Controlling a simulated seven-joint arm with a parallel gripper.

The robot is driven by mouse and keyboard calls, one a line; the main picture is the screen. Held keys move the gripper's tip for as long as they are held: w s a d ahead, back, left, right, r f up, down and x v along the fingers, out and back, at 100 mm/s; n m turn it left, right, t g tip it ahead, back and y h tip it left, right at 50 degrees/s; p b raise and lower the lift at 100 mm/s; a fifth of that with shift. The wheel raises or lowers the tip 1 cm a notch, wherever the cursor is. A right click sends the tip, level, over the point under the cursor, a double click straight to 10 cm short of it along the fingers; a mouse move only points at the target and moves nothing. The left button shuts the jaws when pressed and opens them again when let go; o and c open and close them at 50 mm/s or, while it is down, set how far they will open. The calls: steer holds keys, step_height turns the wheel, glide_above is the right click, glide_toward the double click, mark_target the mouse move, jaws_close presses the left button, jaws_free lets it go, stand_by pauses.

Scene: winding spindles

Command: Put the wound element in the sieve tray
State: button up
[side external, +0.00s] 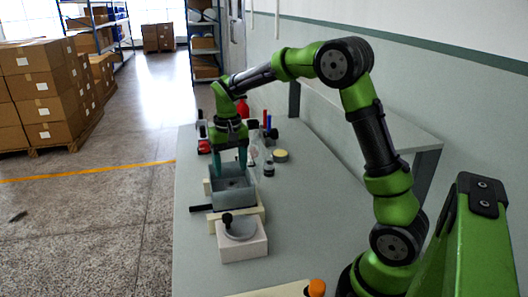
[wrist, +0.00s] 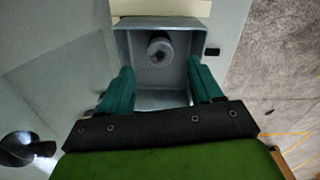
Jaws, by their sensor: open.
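The sieve tray (side external: 223,201) is a grey open box on the bench, and it also shows in the wrist view (wrist: 122,45). Small dark holes show in its floor. A short grey cylinder with a dark centre, which looks like the wound element (wrist: 159,47), is inside the tray near its far wall in the wrist view. My gripper (side external: 229,162) is above the tray, pointing down. In the wrist view, its two green fingers (wrist: 160,84) are spread wide with nothing between them. The cylinder is beyond the fingertips, apart from them.
A pale block with a round grey plate and black knob (side external: 243,240) stands in front of the tray. A black bar (side external: 201,208) sticks out left. A yellowish round item (side external: 280,155) and small bottles are behind right. The bench's right side is clear.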

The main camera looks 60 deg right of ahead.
mark_target(232, 184)
steer(key=s+a+r+n+t+y, duration=0.15)
steer(key=s+a+r+t, duration=0.25)
steer(key=s+a+r, duration=0.5)
steer(key=s+a+n+t, duration=0.1)
steer(key=s+a+t, duration=0.1)
steer(key=s, duration=0.9)
steer(key=shift+a+t, duration=0.15)
steer(key=shift+t, duration=0.45)
steer(key=shift+w+y, duration=0.1)
steer(key=shift+y, duration=0.15)
